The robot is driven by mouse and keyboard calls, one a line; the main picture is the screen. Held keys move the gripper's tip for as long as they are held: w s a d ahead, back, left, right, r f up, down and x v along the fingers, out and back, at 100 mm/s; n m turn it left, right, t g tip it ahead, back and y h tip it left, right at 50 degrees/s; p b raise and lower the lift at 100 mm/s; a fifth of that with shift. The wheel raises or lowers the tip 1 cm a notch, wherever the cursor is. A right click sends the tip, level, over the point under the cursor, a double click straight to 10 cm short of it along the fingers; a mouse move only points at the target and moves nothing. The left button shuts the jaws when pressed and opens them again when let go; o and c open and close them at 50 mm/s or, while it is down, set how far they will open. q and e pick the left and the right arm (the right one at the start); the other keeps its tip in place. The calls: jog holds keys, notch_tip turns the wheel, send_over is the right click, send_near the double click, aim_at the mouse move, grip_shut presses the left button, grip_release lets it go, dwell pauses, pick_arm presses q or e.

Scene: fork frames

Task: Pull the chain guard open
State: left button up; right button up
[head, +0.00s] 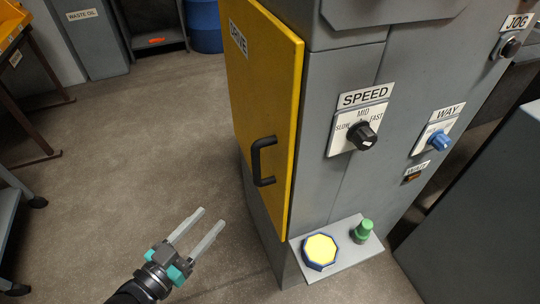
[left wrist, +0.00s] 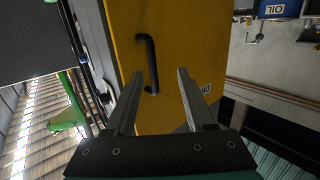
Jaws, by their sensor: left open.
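The chain guard is a yellow panel (head: 265,100) marked DRIVE on the left side of the grey machine. It looks closed, lying along the machine's side. Its black bar handle (head: 262,162) sits upright near the panel's lower right. My left gripper (head: 211,217) is open and empty, below and left of the handle and apart from it. In the left wrist view the yellow panel (left wrist: 185,35) fills the middle. There the handle (left wrist: 149,58) shows ahead of the open left gripper (left wrist: 160,73), nearer the left finger. My right gripper is not in view.
The machine front carries a SPEED knob (head: 362,136), a blue WAY knob (head: 440,139), a yellow button (head: 320,250) and a green knob (head: 363,230) on a low ledge. The floor (head: 150,130) left of the guard is clear. A cart (head: 8,215) stands at the far left.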

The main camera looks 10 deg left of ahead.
aim_at(254, 169)
pick_arm(q)
jog(key=shift+m+t+h, duration=0.3)
jog(key=shift+h, duration=0.4)
jog(key=r+x, duration=0.1)
jog(key=x, duration=0.4)
jog(key=r+b+x, duration=0.1)
jog(key=x, duration=0.5)
jog(key=d+r+b+x, duration=0.1)
jog(key=x, duration=0.4)
jog(key=shift+d+r, duration=0.2)
jog(key=shift+r, duration=0.1)
grip_shut()
dwell(0.4)
